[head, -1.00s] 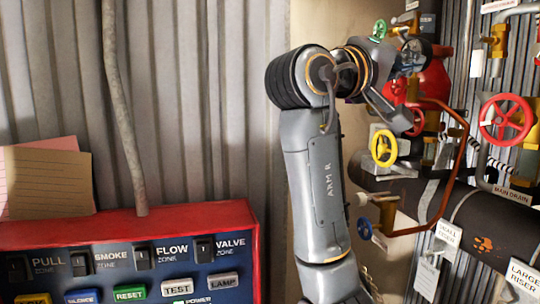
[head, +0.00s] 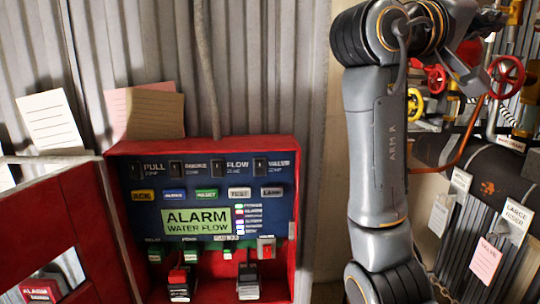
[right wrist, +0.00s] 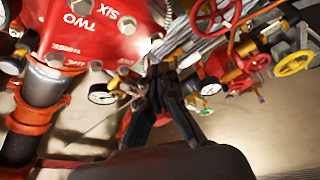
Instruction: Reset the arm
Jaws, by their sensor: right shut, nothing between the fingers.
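My right arm (head: 378,150), marked ARM R, rises at the right of the head view and bends at the top toward the pipework. My right gripper (head: 478,72) is at the upper right, partly hidden by its own wrist and dark against the valves. In the right wrist view the right gripper (right wrist: 163,85) has its dark fingers together and empty, in front of the pipes, gauges and valve wheels. My left arm and gripper are not in view.
A red alarm panel (head: 205,147) with its door (head: 75,225) open stands at the left, its display reading ALARM WATER FLOW. A red valve wheel (head: 507,77), a yellow wheel (head: 414,104) and a copper pipe (head: 470,138) are close to the right arm.

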